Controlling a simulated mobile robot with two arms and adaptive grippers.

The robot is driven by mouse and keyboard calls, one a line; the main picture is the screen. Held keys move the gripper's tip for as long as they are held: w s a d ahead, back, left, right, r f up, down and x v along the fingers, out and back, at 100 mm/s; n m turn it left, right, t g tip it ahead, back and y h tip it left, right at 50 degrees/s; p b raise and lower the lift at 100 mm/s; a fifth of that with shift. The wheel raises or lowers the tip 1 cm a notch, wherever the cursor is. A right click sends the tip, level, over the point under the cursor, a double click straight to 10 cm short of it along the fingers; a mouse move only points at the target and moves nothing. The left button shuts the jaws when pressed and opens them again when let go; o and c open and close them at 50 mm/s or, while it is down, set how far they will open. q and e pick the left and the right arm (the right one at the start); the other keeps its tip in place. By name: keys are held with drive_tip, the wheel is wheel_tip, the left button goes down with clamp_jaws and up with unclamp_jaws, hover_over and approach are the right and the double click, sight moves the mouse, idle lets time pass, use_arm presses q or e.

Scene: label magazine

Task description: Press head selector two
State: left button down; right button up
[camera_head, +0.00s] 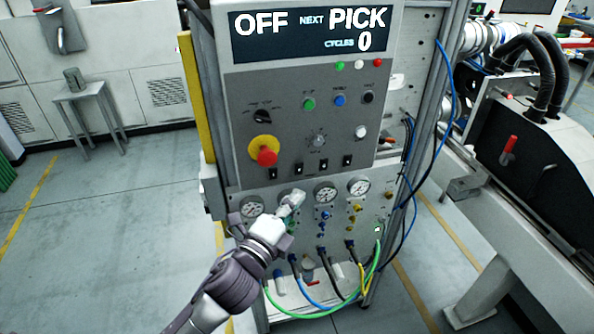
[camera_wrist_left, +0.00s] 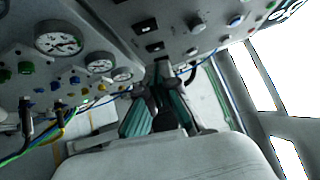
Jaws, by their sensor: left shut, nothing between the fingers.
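A row of several small black rocker switches runs along the lower edge of the grey control panel (camera_head: 232,130); the second from the left (camera_head: 298,169) is just above my left gripper (camera_head: 296,198). Their labels are too small to read, so I cannot tell which is head selector two. Black switches also show in the left wrist view (camera_wrist_left: 154,46). My left gripper is shut and empty, in front of the gauge row and below the switches. It also shows in the left wrist view (camera_wrist_left: 163,72), pointing away along the panel. It partly covers one gauge. My right gripper is not in view.
A red and yellow emergency stop (camera_head: 266,155) sits left on the panel. The display (camera_head: 310,30) reads OFF, NEXT PICK, CYCLES 0. Gauges (camera_head: 325,191), knobs and looping coloured hoses (camera_head: 335,306) lie around the gripper.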

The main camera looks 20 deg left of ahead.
sight(303, 165)
use_arm(q)
drive_tip(key=shift+w+a+r+p, duration=0.1)
drive_tip(key=shift+w+a+p, duration=0.2)
drive_tip(key=shift+w, duration=0.75)
drive_tip(key=shift+w+a+r+p, duration=0.15)
drive_tip(key=shift+w+a+p, duration=0.2)
drive_tip(key=shift+w, duration=0.7)
drive_tip(key=shift+w+a+r+p, duration=0.15)
drive_tip(key=shift+w+p, duration=0.25)
drive_tip(key=shift+w, duration=0.65)
drive_tip(key=shift+w+a+r, duration=0.15)
drive_tip(key=shift+r, duration=0.05)
